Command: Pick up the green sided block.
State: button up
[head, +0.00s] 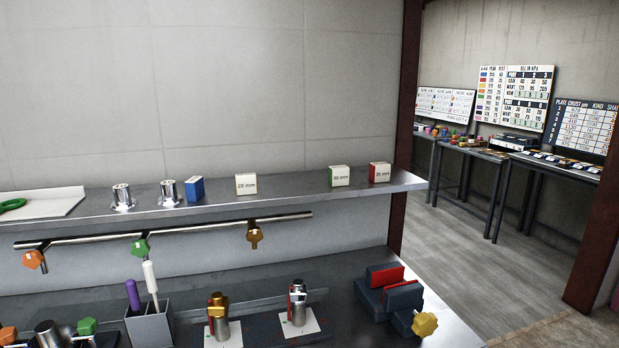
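The green sided block (340,176) stands on the raised metal shelf, towards its right end. Its front face is white with a "mm" label too small to read surely, and a green side shows at its left. It stands apart from its neighbours. My gripper is not in view.
On the same shelf (290,192) stand a red sided block (379,172), a cream block (246,184), a blue block (195,189) and two metal cylinders (122,197). A rail with coloured knobs runs below. Fixtures and a tool holder (149,327) crowd the lower bench.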

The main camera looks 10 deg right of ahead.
aim_at(339, 175)
jog(key=i+l+u, duration=0.1)
jog(key=l+u, duration=0.95)
jog(key=l, duration=0.7)
